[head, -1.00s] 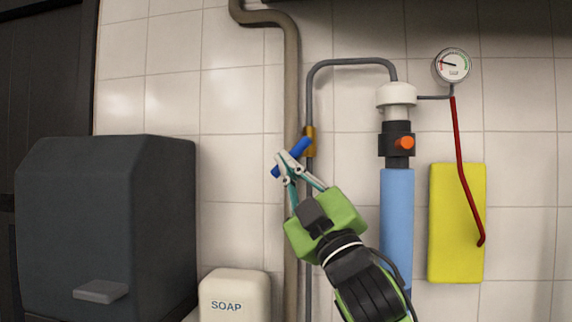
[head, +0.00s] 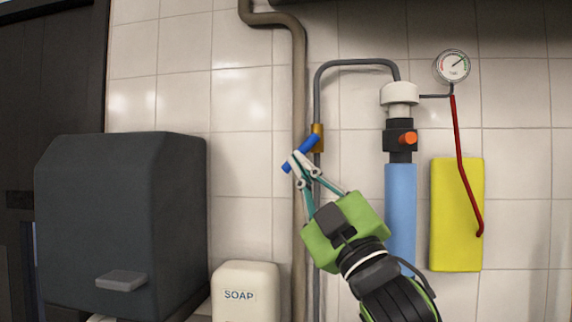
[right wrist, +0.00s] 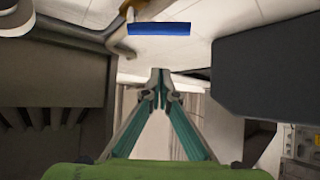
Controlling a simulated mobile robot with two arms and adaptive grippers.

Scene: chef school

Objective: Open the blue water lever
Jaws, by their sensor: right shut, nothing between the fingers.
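The blue lever (head: 311,142) sits on a brass valve (head: 318,132) on the thin grey pipe, slanting down to the left. My right gripper (head: 298,162) is shut and empty, with its tips overlapping the lever in the head view. In the right wrist view the lever (right wrist: 160,28) lies crosswise beyond the shut fingertips (right wrist: 160,76), with a gap between them in the picture. I cannot tell whether they touch. My left gripper is not in view.
A thick brown pipe (head: 300,90) runs just left of the valve. To the right are a light blue cylinder (head: 400,200) with an orange knob (head: 407,138), a pressure gauge (head: 454,66), a red lever (head: 460,150) and a yellow panel (head: 447,215). A soap dispenser (head: 245,285) and dark box (head: 120,220) stand left.

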